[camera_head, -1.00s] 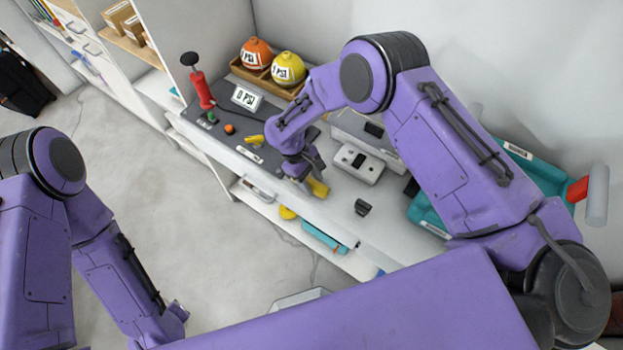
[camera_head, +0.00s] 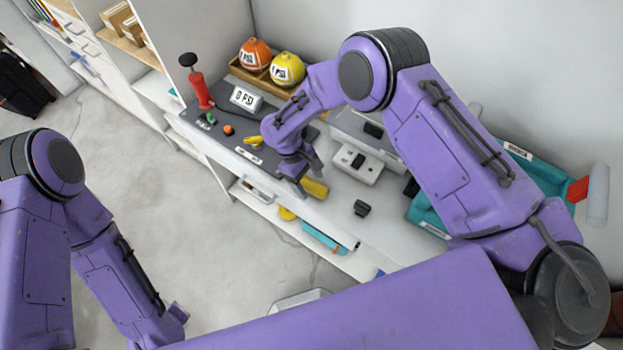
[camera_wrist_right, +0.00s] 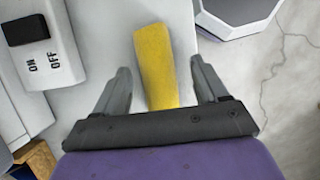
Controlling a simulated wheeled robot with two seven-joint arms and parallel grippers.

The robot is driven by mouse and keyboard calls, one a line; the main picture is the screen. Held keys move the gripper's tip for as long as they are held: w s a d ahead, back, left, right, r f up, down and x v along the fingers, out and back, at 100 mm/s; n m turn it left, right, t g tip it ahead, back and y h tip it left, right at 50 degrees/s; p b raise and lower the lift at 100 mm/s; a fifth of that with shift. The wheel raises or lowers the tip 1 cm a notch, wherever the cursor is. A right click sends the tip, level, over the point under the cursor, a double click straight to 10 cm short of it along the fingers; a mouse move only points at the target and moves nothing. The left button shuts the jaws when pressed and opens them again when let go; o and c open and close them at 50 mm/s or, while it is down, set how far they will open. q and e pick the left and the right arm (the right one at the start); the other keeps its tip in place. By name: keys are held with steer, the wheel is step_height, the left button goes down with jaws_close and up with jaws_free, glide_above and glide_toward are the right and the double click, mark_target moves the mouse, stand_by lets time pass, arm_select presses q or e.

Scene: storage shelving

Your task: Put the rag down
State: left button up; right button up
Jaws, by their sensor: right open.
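The yellow rag (camera_head: 314,187) lies on the white counter (camera_head: 345,215), close to its front edge. My right gripper (camera_head: 301,181) is just above and beside the rag. In the right wrist view the rag (camera_wrist_right: 158,65) lies between the two spread fingers of the right gripper (camera_wrist_right: 161,85), with a gap on each side. The right gripper is open. My left arm (camera_head: 115,270) is at the lower left, and its end (camera_head: 176,314) shows only in part; its fingers cannot be made out.
A white box with a black ON/OFF switch (camera_head: 357,163) stands behind the rag. A small black object (camera_head: 361,208) lies to its right. A teal bin (camera_head: 425,212) is farther right.

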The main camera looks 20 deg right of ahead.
steer(key=b+v, duration=0.1)
steer(key=v, duration=1)
steer(key=shift+b, duration=0.3)
steer(key=shift+w+d+r, duration=0.1)
steer(key=shift+d+r, duration=0.05)
